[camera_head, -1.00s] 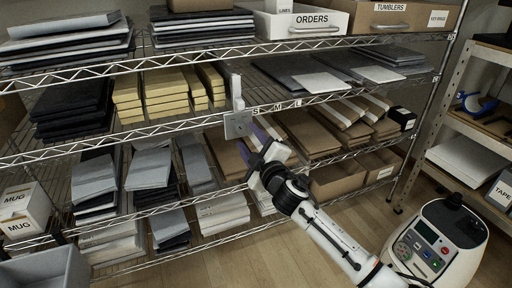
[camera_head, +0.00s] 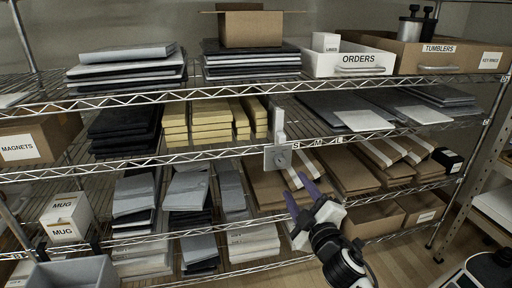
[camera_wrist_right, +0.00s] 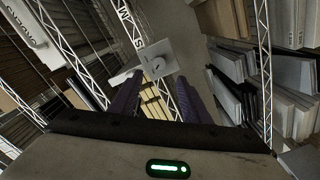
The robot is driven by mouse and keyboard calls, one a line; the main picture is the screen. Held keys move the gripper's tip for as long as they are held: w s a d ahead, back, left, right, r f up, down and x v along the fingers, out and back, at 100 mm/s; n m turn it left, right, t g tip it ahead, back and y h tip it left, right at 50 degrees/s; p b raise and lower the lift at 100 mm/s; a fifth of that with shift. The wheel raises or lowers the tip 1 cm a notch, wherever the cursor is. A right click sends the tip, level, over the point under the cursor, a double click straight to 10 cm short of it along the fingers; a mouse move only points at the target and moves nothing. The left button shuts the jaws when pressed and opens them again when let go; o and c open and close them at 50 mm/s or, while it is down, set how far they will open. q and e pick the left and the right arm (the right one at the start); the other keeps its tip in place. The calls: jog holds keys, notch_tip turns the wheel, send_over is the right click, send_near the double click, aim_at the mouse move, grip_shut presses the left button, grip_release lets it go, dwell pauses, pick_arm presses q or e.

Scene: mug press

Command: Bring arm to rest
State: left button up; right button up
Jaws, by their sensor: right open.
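My right gripper (camera_head: 294,184) comes in from the lower right in the head view, with its white and black wrist below it. Its two purple fingers are apart with nothing between them. In the right wrist view the open fingers (camera_wrist_right: 160,84) point toward the shelf front. My left gripper is not seen.
A wire shelf rack holds yellow stacks (camera_head: 208,118), brown flat boxes (camera_head: 352,172), dark and grey stacks, and an ORDERS drawer (camera_head: 352,64). MUG boxes (camera_head: 66,216) and a grey bin (camera_head: 74,273) are at lower left. Bare floor (camera_head: 400,256) shows at lower right.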

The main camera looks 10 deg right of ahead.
pick_arm(q)
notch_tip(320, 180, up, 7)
jog(key=p, duration=1)
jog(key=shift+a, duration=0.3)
pick_arm(e)
jog(key=s+a+f+m+g, duration=0.2)
jog(key=s+f, duration=0.4)
jog(key=s, duration=0.5)
jog(key=s+a+f+m+g+y, duration=0.1)
jog(key=s+f+m+g, duration=0.3)
jog(key=s, duration=0.7)
jog(key=s+a+f+m+g+y, duration=0.1)
jog(key=s+a+f+m+g, duration=0.2)
jog(key=s+f, duration=0.4)
jog(key=s, duration=0.4)
jog(key=shift+a+f+m, duration=0.15)
jog(key=shift+f+m, duration=0.15)
jog(key=shift+f, duration=0.1)
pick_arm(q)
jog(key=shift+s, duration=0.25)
